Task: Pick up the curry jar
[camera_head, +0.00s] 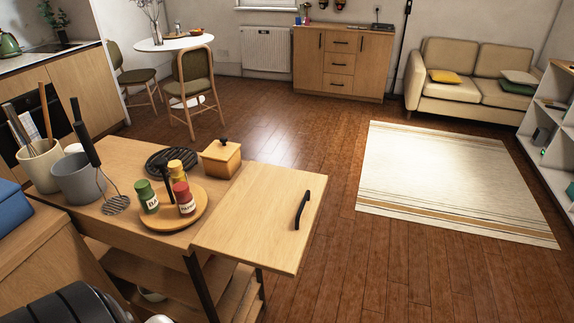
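A round wooden tray (180,222) sits on the wooden cart top (110,235). A dark upright post or handle stands among the jars. Neither of my grippers is in view.
A wooden box (221,160) and black round trivet (171,159) stand behind the tray. A wooden panel with black handle (303,209) extends right. Open floor lies beyond.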

